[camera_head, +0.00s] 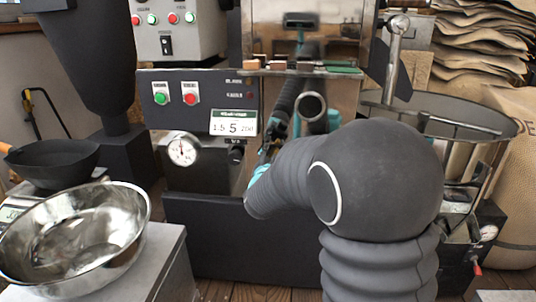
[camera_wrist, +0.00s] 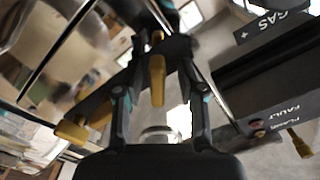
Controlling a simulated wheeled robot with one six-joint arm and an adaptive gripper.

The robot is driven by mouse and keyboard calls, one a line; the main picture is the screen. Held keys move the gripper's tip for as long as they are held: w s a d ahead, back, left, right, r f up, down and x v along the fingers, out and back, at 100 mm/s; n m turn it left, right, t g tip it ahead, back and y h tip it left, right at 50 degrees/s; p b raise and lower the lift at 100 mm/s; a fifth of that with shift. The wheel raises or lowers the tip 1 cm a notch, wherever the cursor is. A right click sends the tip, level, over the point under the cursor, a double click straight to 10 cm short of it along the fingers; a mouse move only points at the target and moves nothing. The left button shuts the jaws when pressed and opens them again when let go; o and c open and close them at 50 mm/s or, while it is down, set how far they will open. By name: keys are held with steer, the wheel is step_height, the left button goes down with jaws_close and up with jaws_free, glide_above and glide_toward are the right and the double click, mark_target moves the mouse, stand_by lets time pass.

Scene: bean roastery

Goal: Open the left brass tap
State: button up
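In the wrist view a brass tap lever (camera_wrist: 157,80) shows between the fingers of my gripper (camera_wrist: 160,72). The fingers stand apart on either side of it, and I cannot tell whether they touch it. A second brass lever (camera_wrist: 72,130) is at the lower left of that view, and a small brass piece (camera_wrist: 300,143) is at the right edge. Which of these is the left tap is not clear. In the head view my gripper (camera_head: 267,155) is in front of the roaster, largely behind my arm, and the taps are hidden there.
The roaster panel (camera_head: 200,91) has a dial gauge (camera_head: 182,150) below it. A steel bowl (camera_head: 120,245) and black pan (camera_head: 45,165) stand at the left. The round cooling bin (camera_head: 475,115) is at the right. A dark box with a GAS label (camera_wrist: 272,27) is close in the wrist view.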

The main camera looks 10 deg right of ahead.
steer(key=v, duration=1.1)
steer(key=shift+s, duration=0.35)
steer(key=shift+a+r, duration=0.15)
steer(key=shift+r, duration=0.05)
